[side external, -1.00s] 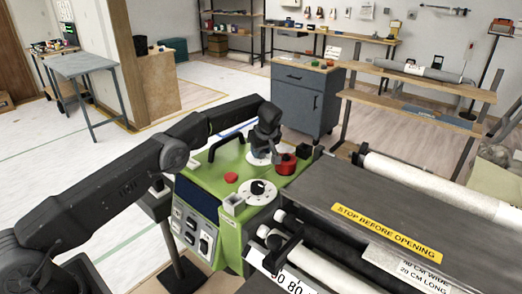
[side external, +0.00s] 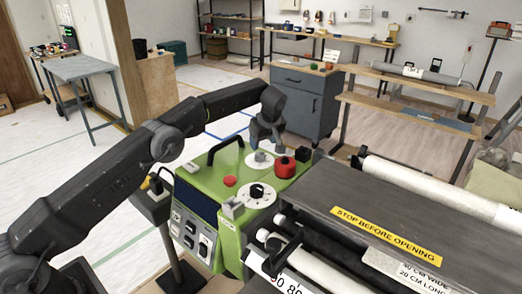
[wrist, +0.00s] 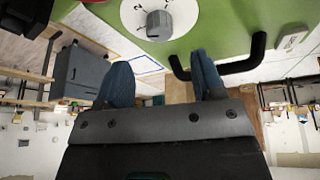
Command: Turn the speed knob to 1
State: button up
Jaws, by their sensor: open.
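The green control box (side external: 222,173) has two white dials on its top. The far dial (side external: 259,160) lies just below my gripper (side external: 264,143). The near dial (side external: 258,194) carries a dark knob. In the wrist view a round grey knob (wrist: 159,25) sits on a white dial (wrist: 131,14) with a "2" visible; the rest of that dial is cut off by the top edge. My gripper (wrist: 160,68) is open and empty there, its two blue-grey fingers apart and clear of the knob. I cannot read which dial is the speed one.
A red button (side external: 230,181) and a red knob (side external: 285,168) are on the box top. A black handle (side external: 226,148) arches from its back edge. The grey machine cover (side external: 370,205) and rollers stand to the right.

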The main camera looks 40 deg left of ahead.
aim_at(260, 153)
jog(key=v, duration=0.7)
jog(key=s+a+m+t+h, duration=0.2)
jog(key=s+a+m+h, duration=0.15)
jog(key=m, duration=0.75)
jog(key=shift+y, duration=0.25)
jog(key=x, duration=0.9)
jog(key=w+x, duration=0.1)
jog(key=x, duration=0.4)
jog(key=shift+a+r, duration=0.15)
jog(key=shift+c, duration=0.3)
jog(key=c, duration=0.8)
jog(key=shift+c, duration=0.2)
